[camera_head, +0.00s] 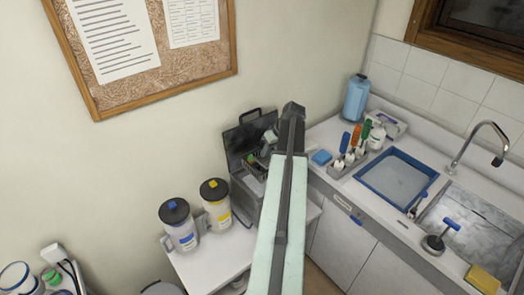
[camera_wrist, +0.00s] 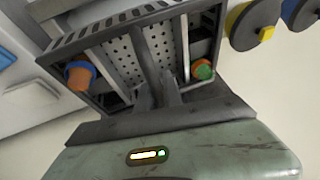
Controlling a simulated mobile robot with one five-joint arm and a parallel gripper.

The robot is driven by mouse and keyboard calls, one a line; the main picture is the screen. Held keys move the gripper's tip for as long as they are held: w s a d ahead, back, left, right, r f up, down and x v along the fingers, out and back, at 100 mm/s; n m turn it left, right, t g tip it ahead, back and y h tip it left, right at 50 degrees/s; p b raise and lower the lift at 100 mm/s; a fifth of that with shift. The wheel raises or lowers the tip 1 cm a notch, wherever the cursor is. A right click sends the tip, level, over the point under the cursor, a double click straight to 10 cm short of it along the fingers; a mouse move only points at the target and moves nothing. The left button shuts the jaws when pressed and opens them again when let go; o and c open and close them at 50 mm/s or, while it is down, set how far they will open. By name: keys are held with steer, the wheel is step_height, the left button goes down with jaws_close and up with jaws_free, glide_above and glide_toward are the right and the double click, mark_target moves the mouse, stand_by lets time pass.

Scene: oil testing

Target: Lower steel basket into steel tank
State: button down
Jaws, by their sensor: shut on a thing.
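In the wrist view, my gripper (camera_wrist: 160,92) is shut at the middle of a dark metal frame with perforated panels, the steel basket (camera_wrist: 122,62). In the head view, my arm covers the gripper and most of the basket. How deep the basket sits relative to the tank rim cannot be told.

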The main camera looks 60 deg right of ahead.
steer(key=shift+w+f+b, duration=0.15)
steer(key=shift+f+b, duration=0.4)
steer(key=shift+f, duration=0.1)
step_height(320, 180, down, 13)
steer(key=b, duration=1.2)
steer(key=shift+r+b, duration=0.2)
steer(key=shift+b, duration=0.1)
steer(key=shift+f, duration=0.1)
steer(key=shift+f+b, duration=1.3)
steer(key=shift+b, duration=0.1)
steer(key=c, duration=1.4)
jaws_free()
steer(key=shift+r, duration=0.1)
steer(key=p+v, duration=0.7)
steer(key=v, duration=0.1)
